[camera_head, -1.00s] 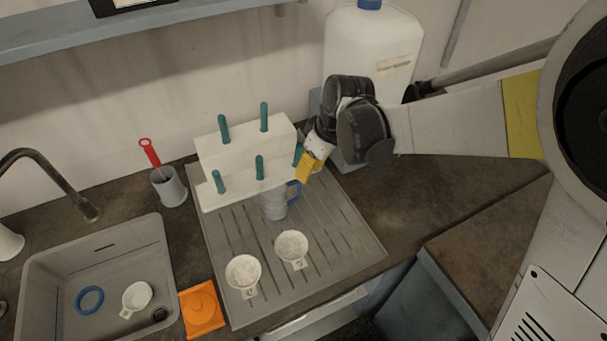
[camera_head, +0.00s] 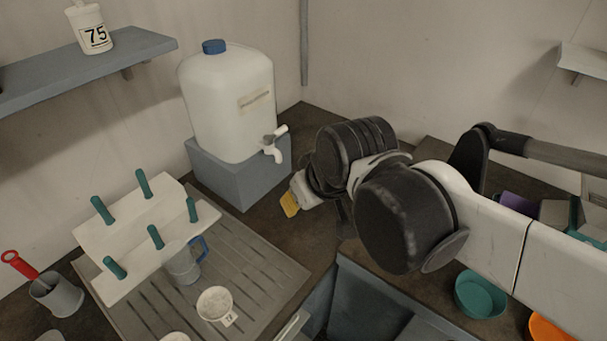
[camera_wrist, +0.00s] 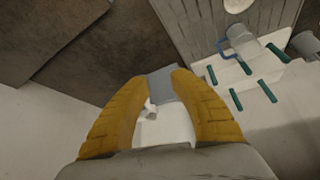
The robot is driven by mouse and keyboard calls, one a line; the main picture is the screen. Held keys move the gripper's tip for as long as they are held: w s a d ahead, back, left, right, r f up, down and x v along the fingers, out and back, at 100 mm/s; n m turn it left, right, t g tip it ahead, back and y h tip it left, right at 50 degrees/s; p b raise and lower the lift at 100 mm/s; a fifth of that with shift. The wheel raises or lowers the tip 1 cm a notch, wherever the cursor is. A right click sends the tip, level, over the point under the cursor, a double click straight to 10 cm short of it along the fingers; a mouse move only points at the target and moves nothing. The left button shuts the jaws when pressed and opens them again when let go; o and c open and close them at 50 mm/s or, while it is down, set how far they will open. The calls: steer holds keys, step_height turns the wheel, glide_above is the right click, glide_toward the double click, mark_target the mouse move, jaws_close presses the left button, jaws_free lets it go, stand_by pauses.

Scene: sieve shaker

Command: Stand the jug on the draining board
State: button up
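The jug (camera_head: 183,265) is a translucent grey cup with a blue handle. It stands upright on the ribbed grey draining board (camera_head: 262,262), close in front of the white peg rack. In the wrist view the jug (camera_wrist: 242,42) shows at the upper right, with its blue handle towards the left. My gripper (camera_head: 289,204) is to the right of the draining board, apart from the jug, near the grey block. In the wrist view its two yellow fingers (camera_wrist: 158,78) are spread with nothing between them.
A white peg rack (camera_head: 130,225) with teal pegs stands behind the jug. A white weighing cup (camera_head: 214,303) sits on the board. A large white container (camera_head: 230,110) with a tap stands on a grey block (camera_head: 240,182). A teal bowl (camera_head: 480,294) is at lower right.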

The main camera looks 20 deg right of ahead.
steer(key=s+d, duration=0.1)
steer(key=s+d+m, duration=0.1)
steer(key=s+d+m+t+h, duration=0.1)
steer(key=shift+s+d+f, duration=0.25)
steer(key=shift+s+d, duration=0.1)
steer(key=shift+s, duration=0.05)
stand_by(0.9)
